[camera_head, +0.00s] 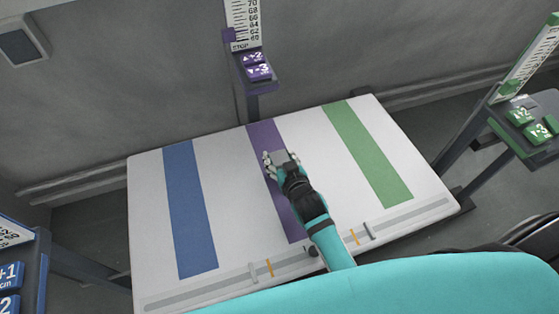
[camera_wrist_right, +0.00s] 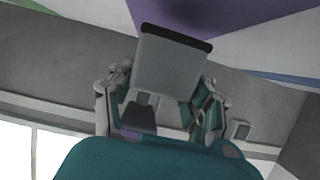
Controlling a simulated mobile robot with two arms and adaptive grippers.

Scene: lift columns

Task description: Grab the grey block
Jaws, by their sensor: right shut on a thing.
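The grey block (camera_head: 281,156) is at the tip of my right arm, over the purple stripe of the white table. My right gripper (camera_head: 281,164) is shut on it. In the right wrist view the grey block (camera_wrist_right: 171,63) shows as a square grey face with a dark upper edge, between the fingers of my right gripper (camera_wrist_right: 163,95). The fingers hide part of the block. I cannot tell how far it is above the table. My left gripper is not in view.
The white table (camera_head: 230,180) has a blue stripe (camera_head: 188,205), a purple stripe (camera_head: 264,140) and a green stripe (camera_head: 368,155). Column panels stand around it: purple (camera_head: 257,70) behind, green (camera_head: 525,122) at right, blue (camera_head: 10,280) at left. The table top is otherwise mostly clear.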

